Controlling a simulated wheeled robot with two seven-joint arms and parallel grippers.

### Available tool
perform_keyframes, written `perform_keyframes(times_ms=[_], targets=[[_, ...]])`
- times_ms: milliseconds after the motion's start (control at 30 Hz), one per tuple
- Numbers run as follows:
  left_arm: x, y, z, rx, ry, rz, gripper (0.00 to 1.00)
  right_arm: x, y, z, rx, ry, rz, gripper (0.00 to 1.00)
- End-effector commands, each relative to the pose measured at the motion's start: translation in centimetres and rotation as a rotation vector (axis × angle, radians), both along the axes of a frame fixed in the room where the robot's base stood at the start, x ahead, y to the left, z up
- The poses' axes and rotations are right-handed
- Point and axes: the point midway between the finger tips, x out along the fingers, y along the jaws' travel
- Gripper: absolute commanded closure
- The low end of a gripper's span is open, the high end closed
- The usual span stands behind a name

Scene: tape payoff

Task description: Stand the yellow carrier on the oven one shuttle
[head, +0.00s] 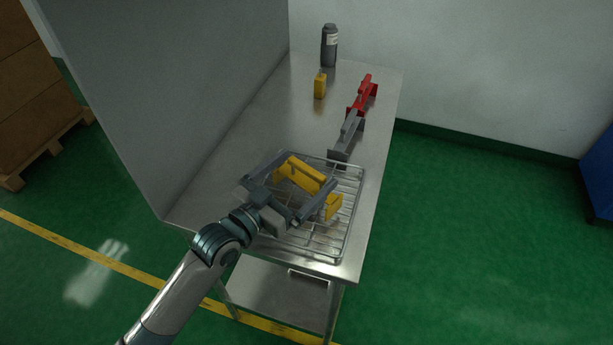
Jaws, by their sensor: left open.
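The yellow carrier (304,174), a long bar with upright end plates, is on the wire rack (347,222) at the near end of the steel table. It looks upright and lies diagonally. My left gripper (309,169) is open, with one finger on each side of the carrier's middle. Whether the fingers touch it, I cannot tell. The gripper hides part of the carrier and rack. No label shows which thing is the oven one shuttle; the wire rack may be it. My right gripper is out of view.
A grey carrier (345,138) and a red carrier (363,94) stand in line along the table's right side behind the rack. A small yellow block (320,86) and a dark bottle (329,46) stand farther back. A grey panel (180,80) borders the left. The table's middle left is clear.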

Motion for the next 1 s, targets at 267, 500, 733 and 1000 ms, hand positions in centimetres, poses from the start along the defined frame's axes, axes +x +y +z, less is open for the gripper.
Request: perform_keyframes(times_ms=[267, 500, 733, 1000], targets=[[1.4, -1.1, 0.0, 0.001, 0.000, 0.000, 0.00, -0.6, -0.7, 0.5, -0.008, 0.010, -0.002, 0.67], [1.4, -1.1, 0.0, 0.001, 0.000, 0.000, 0.00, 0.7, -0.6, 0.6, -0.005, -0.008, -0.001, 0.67], [1.4, -1.1, 0.0, 0.001, 0.000, 0.000, 0.14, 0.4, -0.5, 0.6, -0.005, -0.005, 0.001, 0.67], [1.4, -1.1, 0.1, 0.000, -0.001, 0.000, 0.53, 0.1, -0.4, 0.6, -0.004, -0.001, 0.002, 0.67]])
